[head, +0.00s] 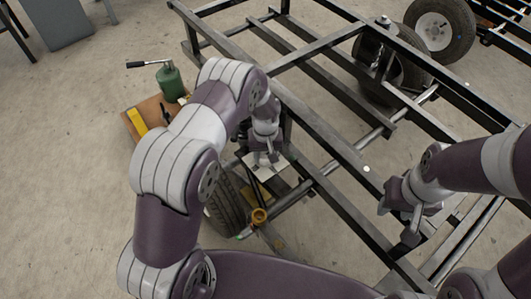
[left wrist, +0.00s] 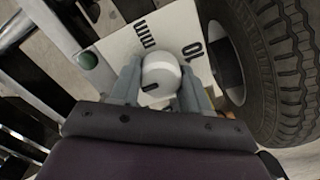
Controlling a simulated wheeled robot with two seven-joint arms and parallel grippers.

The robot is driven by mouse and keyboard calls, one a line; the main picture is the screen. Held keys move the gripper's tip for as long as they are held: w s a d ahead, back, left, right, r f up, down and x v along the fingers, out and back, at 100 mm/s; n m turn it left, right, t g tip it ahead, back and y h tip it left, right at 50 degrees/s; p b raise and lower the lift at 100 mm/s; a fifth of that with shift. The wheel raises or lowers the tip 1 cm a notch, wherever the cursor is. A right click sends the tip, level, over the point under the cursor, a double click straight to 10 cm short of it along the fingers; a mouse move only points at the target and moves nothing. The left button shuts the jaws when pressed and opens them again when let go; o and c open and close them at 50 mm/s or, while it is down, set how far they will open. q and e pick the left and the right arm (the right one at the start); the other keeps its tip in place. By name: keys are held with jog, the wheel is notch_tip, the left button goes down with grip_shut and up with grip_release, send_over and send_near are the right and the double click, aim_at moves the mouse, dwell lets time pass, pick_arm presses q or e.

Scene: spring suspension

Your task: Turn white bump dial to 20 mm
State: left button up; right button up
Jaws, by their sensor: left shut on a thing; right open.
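The white bump dial (left wrist: 160,72) is a round knob with a dark mark on its lower part, in the left wrist view. It sits on a white plate (left wrist: 112,48) printed with "mm", "10" and "0". My left gripper (left wrist: 157,88) is shut on the dial, one finger on each side of it. In the head view my left gripper (head: 266,148) is at the white plate (head: 268,167), beside the frame and wheel; the dial is hidden there. My right gripper (head: 408,218) is open and empty over the frame's right part.
A black metal trailer frame (head: 330,160) fills the middle and right. A tire (head: 226,205) stands close beside the plate; it also shows in the left wrist view (left wrist: 285,70). A green bottle jack (head: 170,82) stands on a board (head: 133,122) at the left. A green button (left wrist: 88,60) is on the plate.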

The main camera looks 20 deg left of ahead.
aim_at(266, 154)
pick_arm(q)
jog(key=o, duration=1)
jog(key=shift+o, duration=0.2)
notch_tip(266, 154, up, 13)
jog(key=p, duration=0.4)
jog(key=shift+f+p, duration=0.15)
jog(key=shift+p, duration=0.2)
